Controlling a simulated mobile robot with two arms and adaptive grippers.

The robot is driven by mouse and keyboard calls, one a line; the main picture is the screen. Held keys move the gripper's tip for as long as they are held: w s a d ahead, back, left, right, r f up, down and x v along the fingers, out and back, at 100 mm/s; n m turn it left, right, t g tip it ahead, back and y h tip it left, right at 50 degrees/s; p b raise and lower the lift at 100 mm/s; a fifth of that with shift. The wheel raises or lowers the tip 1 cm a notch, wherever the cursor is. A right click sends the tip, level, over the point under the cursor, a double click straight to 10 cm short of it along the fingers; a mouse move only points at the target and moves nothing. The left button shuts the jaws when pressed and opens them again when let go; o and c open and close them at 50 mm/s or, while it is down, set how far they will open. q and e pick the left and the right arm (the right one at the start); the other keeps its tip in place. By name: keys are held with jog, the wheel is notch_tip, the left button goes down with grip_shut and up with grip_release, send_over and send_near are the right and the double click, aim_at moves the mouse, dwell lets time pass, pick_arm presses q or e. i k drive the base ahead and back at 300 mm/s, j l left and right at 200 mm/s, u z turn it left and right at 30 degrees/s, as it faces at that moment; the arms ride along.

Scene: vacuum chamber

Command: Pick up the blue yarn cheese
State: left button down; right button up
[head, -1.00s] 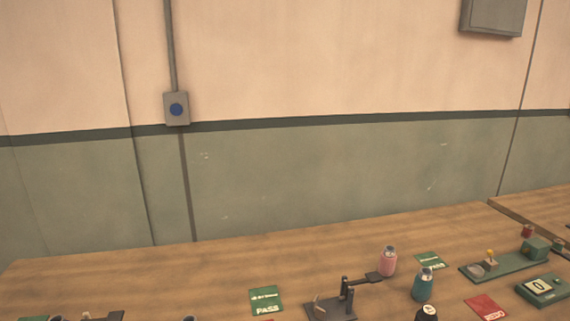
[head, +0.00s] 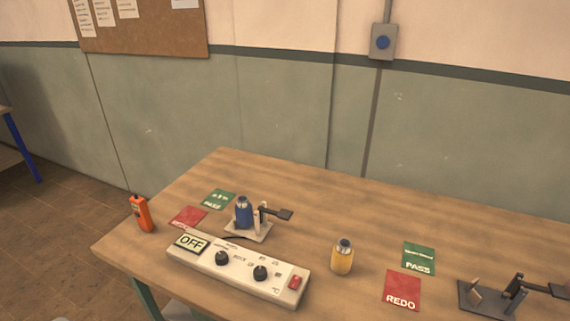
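The blue yarn cheese (head: 243,213) is a small blue cylinder with a pale top. It stands upright on a small stand (head: 250,233) with a dark lever arm, behind a white control box, on the left part of the wooden table. Neither of my grippers shows in the head view.
The white control box (head: 238,268) reads OFF. A yellow yarn cheese (head: 342,258) stands to its right. Green PASS and red REDO (head: 402,291) cards lie flat. Another dark stand (head: 487,297) is at right. Wood behind is clear.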

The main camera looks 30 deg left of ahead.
aim_at(243, 209)
jog(key=u, duration=1.35)
